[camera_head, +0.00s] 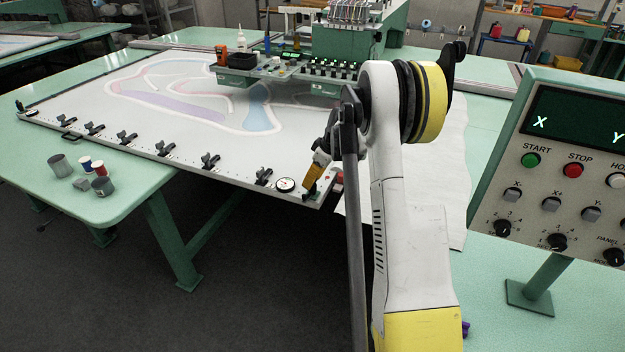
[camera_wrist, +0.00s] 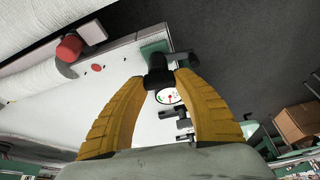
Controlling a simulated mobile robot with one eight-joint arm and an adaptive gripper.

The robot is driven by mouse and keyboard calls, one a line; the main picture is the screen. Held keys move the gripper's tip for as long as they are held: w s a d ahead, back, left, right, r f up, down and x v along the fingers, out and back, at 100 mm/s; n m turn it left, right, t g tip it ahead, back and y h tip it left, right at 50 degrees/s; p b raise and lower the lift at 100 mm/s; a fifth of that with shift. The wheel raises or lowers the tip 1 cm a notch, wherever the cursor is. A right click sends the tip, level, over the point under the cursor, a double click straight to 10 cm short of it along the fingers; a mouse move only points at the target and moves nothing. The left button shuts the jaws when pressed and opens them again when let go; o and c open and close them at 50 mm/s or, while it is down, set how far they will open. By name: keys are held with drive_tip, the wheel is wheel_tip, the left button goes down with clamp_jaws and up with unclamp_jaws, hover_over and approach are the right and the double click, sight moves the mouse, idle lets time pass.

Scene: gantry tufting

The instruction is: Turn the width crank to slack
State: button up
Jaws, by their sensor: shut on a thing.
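My gripper (camera_head: 310,187) is at the near right corner of the white frame (camera_head: 230,168), pointing down, with its yellow fingers in view. In the wrist view my gripper (camera_wrist: 164,76) is closed around a black crank handle (camera_wrist: 158,63) at the frame's corner; this looks like the width crank. A green block stands just beyond the handle. A round white dial (camera_head: 285,184) lies beside the gripper on the frame edge. It also shows between the fingers in the wrist view (camera_wrist: 168,97), with green and red marks; its reading is too small to tell.
A red knob (camera_wrist: 70,48) sits on the frame close by. Black clamps (camera_head: 209,160) line the frame's near edge. Spools and small pots (camera_head: 92,171) stand on the green table at left. A control panel (camera_head: 570,165) stands at right. The tufting head (camera_head: 345,45) is behind.

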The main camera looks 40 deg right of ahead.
drive_tip(key=shift+n, duration=0.6)
drive_tip(key=o, duration=1.2)
drive_tip(key=shift+c, duration=0.2)
drive_tip(key=v, duration=1.2)
drive_tip(key=shift+d, duration=0.3)
drive_tip(key=shift+w, duration=0.15)
